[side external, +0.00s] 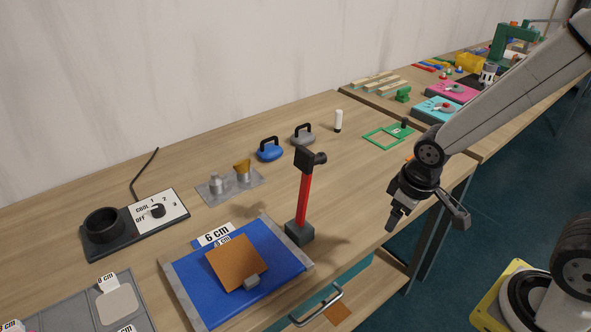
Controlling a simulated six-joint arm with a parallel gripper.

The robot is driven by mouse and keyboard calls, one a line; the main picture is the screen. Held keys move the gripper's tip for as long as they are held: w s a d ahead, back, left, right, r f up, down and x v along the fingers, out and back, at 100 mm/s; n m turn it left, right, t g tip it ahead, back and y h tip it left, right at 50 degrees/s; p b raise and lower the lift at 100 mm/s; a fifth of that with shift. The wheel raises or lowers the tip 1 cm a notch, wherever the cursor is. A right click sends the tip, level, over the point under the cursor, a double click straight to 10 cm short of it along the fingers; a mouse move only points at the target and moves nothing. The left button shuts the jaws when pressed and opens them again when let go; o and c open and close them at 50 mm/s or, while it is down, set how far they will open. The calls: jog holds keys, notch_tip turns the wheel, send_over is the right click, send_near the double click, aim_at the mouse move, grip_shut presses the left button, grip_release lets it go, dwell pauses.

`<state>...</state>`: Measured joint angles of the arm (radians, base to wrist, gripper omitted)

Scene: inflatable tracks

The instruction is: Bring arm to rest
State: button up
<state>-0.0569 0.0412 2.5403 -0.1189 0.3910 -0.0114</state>
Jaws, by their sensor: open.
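My gripper (428,219) is open and empty. It hangs at the right, by the table's front edge, with its fingers apart and touching nothing that I can see. My arm (505,95) comes down to it from the upper right. The wooden table (371,185) runs diagonally below and to the left of the gripper. A hammer with a red handle (304,200) stands upright in a dark block to the left of the gripper, well apart from it.
A blue board (195,277) with an orange-brown plate (232,265) lies at the front. An open drawer's handle (317,307) juts out below the edge. A green frame (385,138) lies behind the gripper. Curling-stone shapes, a white cylinder (338,121) and a switch box (159,210) stand farther back.

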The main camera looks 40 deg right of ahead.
jog(key=shift+w+d+r+m+t, duration=0.2)
jog(key=shift+d+r+m+t, duration=0.15)
jog(key=shift+m, duration=0.65)
jog(key=shift+o, duration=0.5)
